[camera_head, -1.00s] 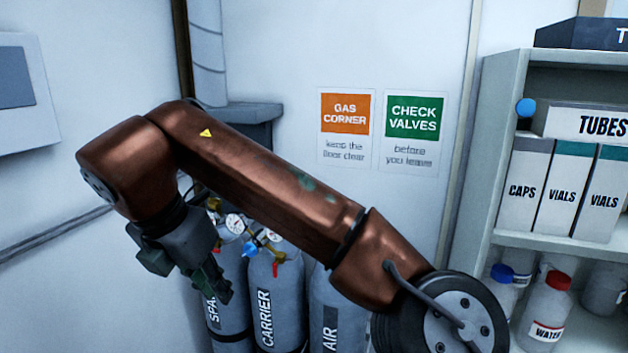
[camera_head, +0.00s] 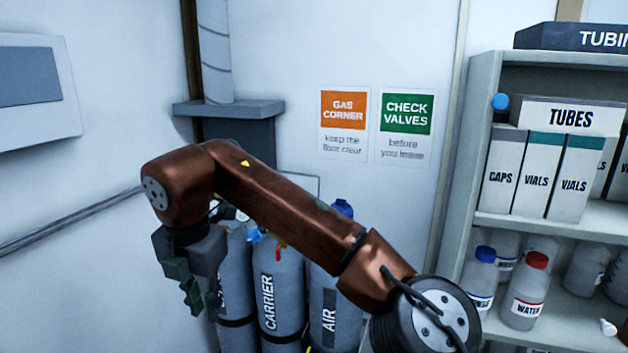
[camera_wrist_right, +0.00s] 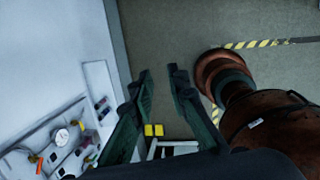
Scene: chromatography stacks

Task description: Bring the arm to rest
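My right arm, brown and bent, crosses the middle of the head view. Its dark green gripper (camera_head: 192,305) hangs downward from the wrist at the left, in front of the grey gas cylinders. In the right wrist view the two fingers of this gripper (camera_wrist_right: 160,72) stand apart with only bare floor between their tips, so it is open and empty. It holds nothing in either view. My left gripper is not in view.
Grey cylinders labelled CARRIER (camera_head: 283,290) and AIR (camera_head: 336,285) stand behind the arm. A grey shelf (camera_head: 487,90) with boxes and bottles is at the right. Yellow-black tape (camera_wrist_right: 255,43) marks the floor.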

